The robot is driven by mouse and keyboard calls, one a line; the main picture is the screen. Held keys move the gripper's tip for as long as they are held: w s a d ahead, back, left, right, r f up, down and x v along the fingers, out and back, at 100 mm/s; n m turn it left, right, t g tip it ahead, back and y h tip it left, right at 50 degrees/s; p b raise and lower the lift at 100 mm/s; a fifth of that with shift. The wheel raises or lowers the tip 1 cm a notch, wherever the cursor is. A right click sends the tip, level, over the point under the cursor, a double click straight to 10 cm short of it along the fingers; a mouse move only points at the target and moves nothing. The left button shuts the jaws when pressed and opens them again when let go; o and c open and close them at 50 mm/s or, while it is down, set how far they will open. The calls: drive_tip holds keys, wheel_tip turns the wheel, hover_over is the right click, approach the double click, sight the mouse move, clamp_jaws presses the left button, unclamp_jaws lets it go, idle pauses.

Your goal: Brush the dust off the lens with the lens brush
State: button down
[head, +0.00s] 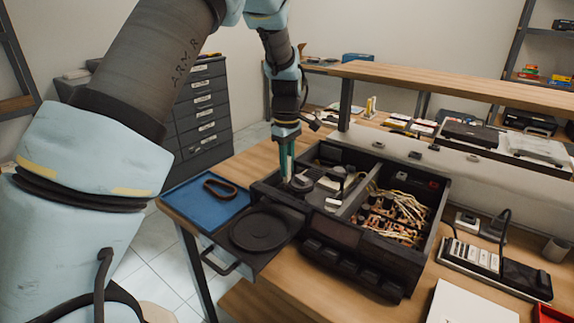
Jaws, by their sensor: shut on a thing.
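My gripper (287,165) points down over the left part of an opened black disc player (335,240) on the wooden bench. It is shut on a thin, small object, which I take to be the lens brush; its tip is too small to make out. The fingertips are just above the dark mechanism (302,183) inside the player. The lens is too small to pick out and may be hidden by the gripper. I cannot tell whether the brush touches it, and no dust is visible.
The player's disc tray (262,230) sticks out at its front left. Wiring fills the player's right side. A power strip (495,265) lies right. A raised shelf (450,85) spans the back.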

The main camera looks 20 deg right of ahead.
drive_tip(key=shift+w+d+p, duration=0.45)
drive_tip(key=shift+d, duration=0.35)
drive_tip(key=shift+a+r+p, duration=0.1)
drive_tip(key=shift+r+p, duration=0.15)
drive_tip(key=shift+p, duration=0.2)
idle(0.9)
drive_tip(key=shift+f, duration=0.25)
idle(1.1)
drive_tip(key=shift+s+a, duration=0.5)
drive_tip(key=shift+a, duration=0.3)
drive_tip(key=shift+d+r+p, duration=0.1)
drive_tip(key=shift+r+p, duration=0.15)
drive_tip(key=shift+p, duration=0.15)
idle(1.0)
drive_tip(key=shift+f, duration=0.25)
idle(1.1)
drive_tip(key=shift+w+d+p, duration=0.3)
drive_tip(key=shift+w+d, duration=0.2)
drive_tip(key=shift+d, duration=0.3)
